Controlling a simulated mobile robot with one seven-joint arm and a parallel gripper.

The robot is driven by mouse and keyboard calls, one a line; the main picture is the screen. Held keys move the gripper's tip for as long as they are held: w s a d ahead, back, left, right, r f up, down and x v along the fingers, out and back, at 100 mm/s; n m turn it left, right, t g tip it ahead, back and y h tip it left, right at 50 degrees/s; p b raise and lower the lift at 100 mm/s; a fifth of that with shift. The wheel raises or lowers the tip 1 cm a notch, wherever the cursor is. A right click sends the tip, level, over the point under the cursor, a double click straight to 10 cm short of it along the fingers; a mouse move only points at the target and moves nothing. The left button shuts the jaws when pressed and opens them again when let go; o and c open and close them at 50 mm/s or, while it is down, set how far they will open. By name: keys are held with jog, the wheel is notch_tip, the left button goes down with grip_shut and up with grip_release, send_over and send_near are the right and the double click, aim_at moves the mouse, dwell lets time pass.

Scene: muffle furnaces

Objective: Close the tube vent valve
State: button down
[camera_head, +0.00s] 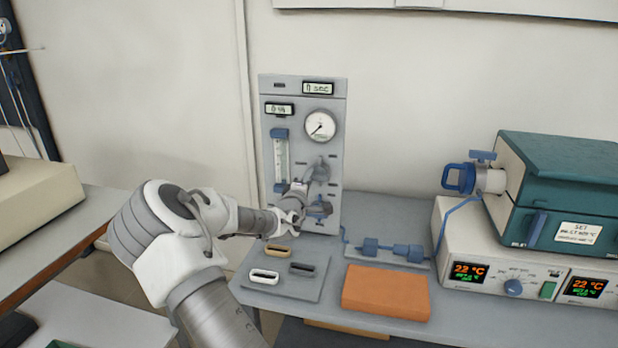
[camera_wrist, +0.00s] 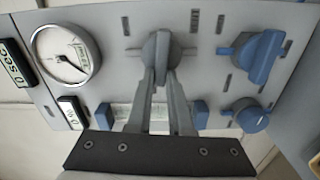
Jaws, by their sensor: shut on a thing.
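A grey gas panel (camera_head: 270,95) stands upright at the back of the bench. On it are a grey valve handle (camera_wrist: 162,46), below the round gauge, and a blue valve handle (camera_wrist: 258,55) below that. My gripper (camera_wrist: 161,72) is shut on the grey handle, one finger on each side. In the head view my gripper (camera_head: 304,188) is at the panel face and partly hides the handles. Another blue valve (camera_head: 458,178) is on the tube end of the teal furnace, away from my gripper. The panel labels are too small to read, so I cannot tell which valve is the tube vent.
The panel bears a round gauge (camera_head: 320,125), a flow meter (camera_head: 280,160) and a round blue knob (camera_wrist: 252,116). On the bench are an orange block (camera_head: 386,291), a grey tray (camera_head: 285,289) with small boats, and blue tube fittings (camera_head: 371,246). The teal furnace (camera_head: 565,190) stands at right.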

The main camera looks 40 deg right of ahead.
jog(key=shift+f+n, duration=0.1)
jog(key=shift+n, duration=0.5)
jog(key=c, duration=0.8)
grip_release()
jog(key=p+v, duration=0.1)
jog(key=v, duration=1.6)
jog(key=shift+s+a, duration=0.1)
jog(key=shift+a, duration=0.1)
